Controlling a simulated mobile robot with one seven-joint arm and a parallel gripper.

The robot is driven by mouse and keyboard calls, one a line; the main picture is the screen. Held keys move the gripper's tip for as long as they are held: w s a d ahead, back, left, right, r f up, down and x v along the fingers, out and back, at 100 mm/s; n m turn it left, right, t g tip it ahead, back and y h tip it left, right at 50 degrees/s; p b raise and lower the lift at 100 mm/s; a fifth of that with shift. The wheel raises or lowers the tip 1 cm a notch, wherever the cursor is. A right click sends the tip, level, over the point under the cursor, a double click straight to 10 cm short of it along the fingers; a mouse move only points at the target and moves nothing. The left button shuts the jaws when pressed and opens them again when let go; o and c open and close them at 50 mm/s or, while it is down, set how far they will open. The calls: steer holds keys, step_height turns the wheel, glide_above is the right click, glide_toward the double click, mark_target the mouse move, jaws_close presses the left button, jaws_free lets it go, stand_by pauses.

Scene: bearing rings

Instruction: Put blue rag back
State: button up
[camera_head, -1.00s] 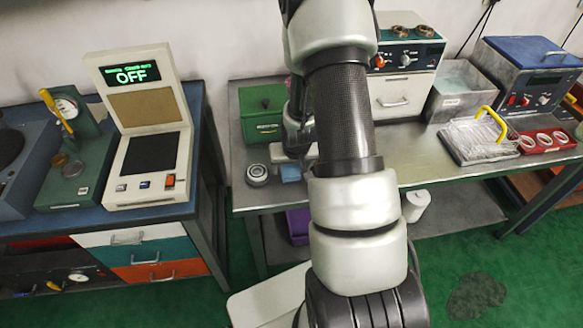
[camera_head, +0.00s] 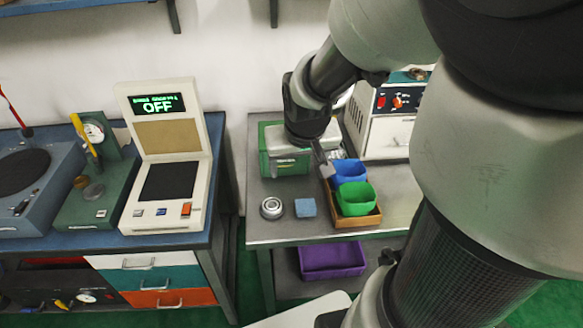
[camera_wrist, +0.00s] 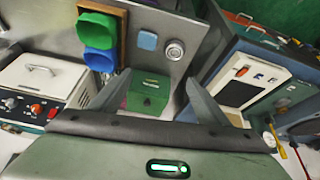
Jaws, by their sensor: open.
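The blue rag (camera_head: 305,207) is a small, flat, light blue square. It lies on the grey metal table (camera_head: 283,230) near its left front, between a round metal piece and a wooden tray. It also shows in the wrist view (camera_wrist: 147,41), beyond my fingers. My gripper (camera_head: 325,160) is above the back of the table, near the green box and the blue bin, apart from the rag. In the wrist view my gripper (camera_wrist: 158,82) has its fingers spread wide with nothing between them but the view of the green box (camera_wrist: 149,92) beyond.
A wooden tray (camera_head: 366,219) holds a blue bin (camera_head: 349,172) and a green bin (camera_head: 356,199). A round metal piece (camera_head: 271,207) is left of the rag. A white-fronted device (camera_head: 385,125) stands at the back. A purple bin (camera_head: 333,259) is on the lower shelf.

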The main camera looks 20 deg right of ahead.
steer(key=s+a+r+n, duration=0.1)
steer(key=s+a+r, duration=0.2)
steer(key=s+r, duration=0.2)
steer(key=s+a+r+n+y, duration=0.1)
steer(key=s+a+r, duration=0.3)
steer(key=s+r, duration=0.2)
steer(key=shift+s+r+t, duration=0.2)
steer(key=shift+s+t, duration=0.2)
steer(key=shift+s, duration=0.85)
